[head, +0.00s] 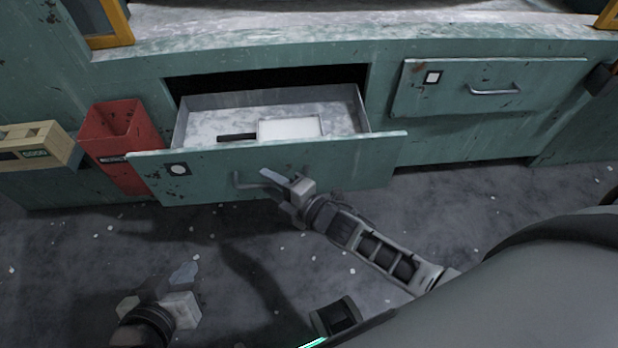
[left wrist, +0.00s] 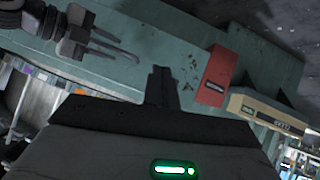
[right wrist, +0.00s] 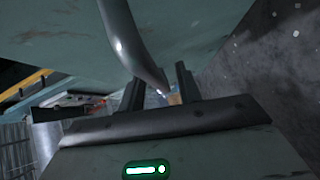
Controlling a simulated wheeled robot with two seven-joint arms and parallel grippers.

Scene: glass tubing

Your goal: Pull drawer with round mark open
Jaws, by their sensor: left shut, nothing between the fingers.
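The drawer (head: 320,164) with the round mark (head: 179,169) stands pulled out from the green cabinet, and its inside shows. Its curved bar handle (head: 237,181) is on the front panel. My right gripper (head: 277,178) is at this handle. In the right wrist view the fingers (right wrist: 158,92) are apart, with the metal handle (right wrist: 128,42) reaching down between them; I see no clear grip on both sides. My left gripper (head: 184,274) is low over the floor at the lower left, away from the drawer. Its fingers (left wrist: 161,84) are together and empty.
A white flat object (head: 290,128) and a dark one (head: 237,137) lie in the drawer. A shut drawer with a square mark (head: 490,86) is at the right. A red bin (head: 122,135) and a beige box (head: 38,143) stand left. The floor in front is clear.

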